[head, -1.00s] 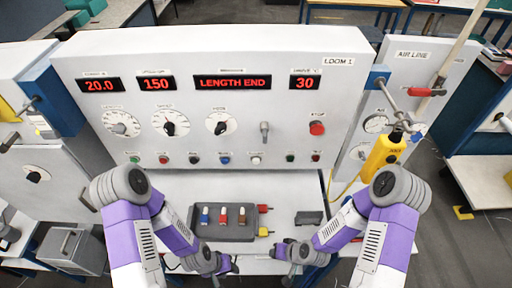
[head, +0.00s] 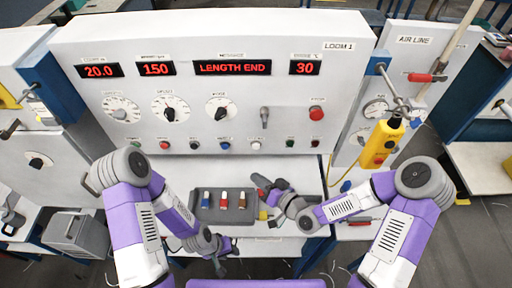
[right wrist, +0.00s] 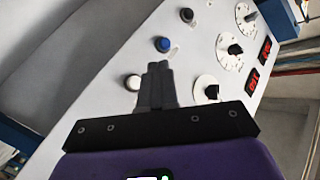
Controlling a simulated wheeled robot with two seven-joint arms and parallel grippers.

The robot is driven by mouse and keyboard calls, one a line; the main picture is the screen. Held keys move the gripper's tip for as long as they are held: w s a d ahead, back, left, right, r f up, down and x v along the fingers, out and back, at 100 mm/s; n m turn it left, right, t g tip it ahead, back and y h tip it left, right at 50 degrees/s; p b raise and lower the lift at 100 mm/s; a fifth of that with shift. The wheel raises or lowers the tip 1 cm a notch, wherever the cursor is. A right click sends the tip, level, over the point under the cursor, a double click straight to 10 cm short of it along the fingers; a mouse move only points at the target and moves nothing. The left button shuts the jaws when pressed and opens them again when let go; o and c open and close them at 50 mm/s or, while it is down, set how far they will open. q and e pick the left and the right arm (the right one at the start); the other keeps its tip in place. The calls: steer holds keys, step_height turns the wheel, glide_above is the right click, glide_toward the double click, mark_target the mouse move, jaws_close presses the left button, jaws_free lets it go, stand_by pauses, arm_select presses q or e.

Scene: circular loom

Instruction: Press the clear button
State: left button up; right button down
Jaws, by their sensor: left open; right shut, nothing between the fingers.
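A row of small buttons runs along the lower edge of the white loom panel. They include a white button (head: 256,145), a blue button (head: 225,146), a dark button (head: 195,145) and a red button (head: 164,145). Their labels are too small to read, so I cannot tell which is clear. My right gripper (head: 260,183) is shut and empty, below the white button and apart from the panel. In the right wrist view its fingertips (right wrist: 158,66) appear between the white button (right wrist: 133,82) and a dial (right wrist: 205,88). My left gripper (head: 220,266) is open, low in front of the bench.
A grey holder (head: 222,216) with coloured pieces stands on the bench below the panel. Above the buttons are several dials, a lever (head: 264,117), a red stop button (head: 316,113) and a display (head: 232,67) reading LENGTH END. A yellow pendant (head: 381,143) hangs at right.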

mark_target(256, 146)
steer(key=w, duration=0.8)
steer(key=shift+w, duration=0.25)
stand_by(1.8)
steer(key=shift+w+b, duration=0.4)
steer(key=shift+w, duration=0.05)
steer(key=shift+w+b, duration=0.3)
steer(key=shift+w, duration=0.15)
stand_by(0.7)
steer(key=shift+s, duration=0.9)
